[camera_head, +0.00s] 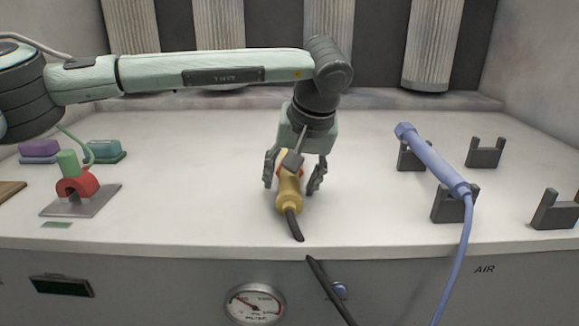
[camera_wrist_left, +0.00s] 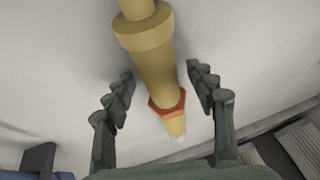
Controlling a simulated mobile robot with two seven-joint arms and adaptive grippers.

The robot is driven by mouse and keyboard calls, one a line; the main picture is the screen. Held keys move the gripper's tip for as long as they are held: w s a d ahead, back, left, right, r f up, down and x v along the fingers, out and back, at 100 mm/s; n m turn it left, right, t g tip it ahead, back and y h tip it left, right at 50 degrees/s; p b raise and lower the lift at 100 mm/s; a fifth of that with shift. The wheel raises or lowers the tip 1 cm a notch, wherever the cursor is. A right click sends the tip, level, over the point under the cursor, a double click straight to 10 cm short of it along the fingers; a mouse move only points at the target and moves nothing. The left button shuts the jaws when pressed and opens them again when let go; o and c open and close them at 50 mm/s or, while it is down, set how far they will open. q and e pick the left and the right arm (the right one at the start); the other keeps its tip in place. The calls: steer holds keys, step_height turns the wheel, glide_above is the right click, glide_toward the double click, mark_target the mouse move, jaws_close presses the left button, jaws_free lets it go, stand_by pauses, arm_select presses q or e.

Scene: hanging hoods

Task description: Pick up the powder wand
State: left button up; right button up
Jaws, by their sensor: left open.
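A yellow wand (camera_head: 289,195) with an orange collar and a black cable is at the middle of the worktop near the front edge; I take it as the powder wand. My left gripper (camera_head: 290,187) points down over it, with one finger on each side. In the left wrist view the wand (camera_wrist_left: 155,68) passes between the spread fingers (camera_wrist_left: 159,76), with a gap on both sides. The gripper is open and holds nothing. Its palm hides part of the wand's far end in the head view. My right gripper is out of view.
A blue wand (camera_head: 434,162) rests on dark cradles (camera_head: 447,208) at the right, its hose over the front edge. Empty cradles (camera_head: 484,152) stand beside it. A red clamp (camera_head: 76,184) on a metal plate is at the left. White worktop (camera_head: 190,190) between is clear.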

arm_select(q)
jaws_close()
steer(key=shift+r, duration=0.1)
stand_by(0.3)
steer(key=shift+w+r, duration=0.1)
steer(key=shift+r, duration=0.4)
step_height(320, 180, up, 4)
steer(key=s+a+r+p, duration=0.1)
steer(key=s+r+p, duration=0.3)
steer(key=s+r, duration=0.7)
steer(key=shift+s+r, duration=0.25)
steer(key=shift+s, duration=0.1)
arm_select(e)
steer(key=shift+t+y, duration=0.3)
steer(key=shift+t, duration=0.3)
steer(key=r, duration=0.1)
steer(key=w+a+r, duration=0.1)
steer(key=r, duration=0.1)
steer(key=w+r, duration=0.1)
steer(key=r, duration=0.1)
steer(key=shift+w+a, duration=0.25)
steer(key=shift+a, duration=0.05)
